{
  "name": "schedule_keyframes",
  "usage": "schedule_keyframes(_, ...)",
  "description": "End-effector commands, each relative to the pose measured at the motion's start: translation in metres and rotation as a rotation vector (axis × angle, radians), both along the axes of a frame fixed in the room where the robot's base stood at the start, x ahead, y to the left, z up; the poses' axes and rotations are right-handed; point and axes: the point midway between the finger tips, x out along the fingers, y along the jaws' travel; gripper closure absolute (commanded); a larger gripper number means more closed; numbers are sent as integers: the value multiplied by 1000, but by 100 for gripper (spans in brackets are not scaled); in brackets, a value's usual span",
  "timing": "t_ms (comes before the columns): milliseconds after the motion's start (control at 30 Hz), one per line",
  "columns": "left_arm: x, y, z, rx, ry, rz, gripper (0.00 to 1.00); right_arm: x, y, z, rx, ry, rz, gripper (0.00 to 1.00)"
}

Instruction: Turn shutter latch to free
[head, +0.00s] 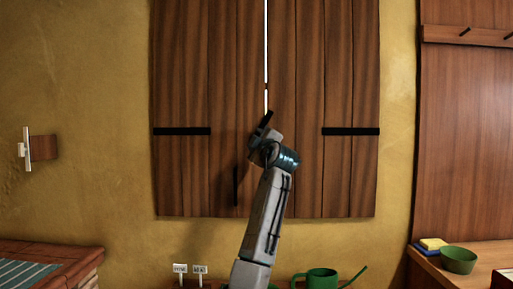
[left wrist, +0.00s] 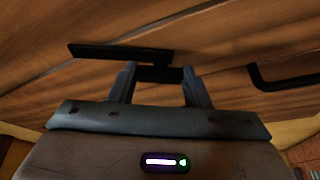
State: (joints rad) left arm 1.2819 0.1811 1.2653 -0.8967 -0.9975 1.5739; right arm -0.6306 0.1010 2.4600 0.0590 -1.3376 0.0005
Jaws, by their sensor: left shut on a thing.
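The black shutter latch (head: 266,122) sits at the seam between two brown wooden shutters (head: 182,70), tilted with its upper end to the right. In the left wrist view it is a long dark bar (left wrist: 105,51). My left gripper (head: 264,136) is at the latch's lower part, with its two fingers (left wrist: 160,73) shut on a dark piece of the latch. The gripper and wrist hide the latch's lower part in the head view. A bright gap (head: 266,40) shows along the seam above the latch. My right gripper is not in view.
A black handle (head: 235,186) stands on the left shutter; a dark handle (left wrist: 285,79) shows in the wrist view. Black hinge straps (head: 350,131) cross the shutters. A green bowl (head: 458,260) stands right.

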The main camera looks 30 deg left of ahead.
Motion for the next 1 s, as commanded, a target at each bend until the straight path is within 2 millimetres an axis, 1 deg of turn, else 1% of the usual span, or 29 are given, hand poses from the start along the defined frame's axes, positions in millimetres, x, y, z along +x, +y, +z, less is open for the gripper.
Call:
schedule_keyframes(33, 0, -1, -1, -38, -22, 0, 98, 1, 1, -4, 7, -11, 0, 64)
schedule_keyframes(100, 0, -1, 0, -93, -56, 1, 98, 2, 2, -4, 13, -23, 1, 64)
schedule_keyframes(500, 1, -1, 3, -351, -213, 1, 97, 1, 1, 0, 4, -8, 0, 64)
schedule_keyframes(700, 0, -1, 3, -422, -258, 0, 98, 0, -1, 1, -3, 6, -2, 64)
schedule_keyframes(1000, 1, -1, 3, -462, -281, 1, 97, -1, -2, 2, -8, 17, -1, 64)
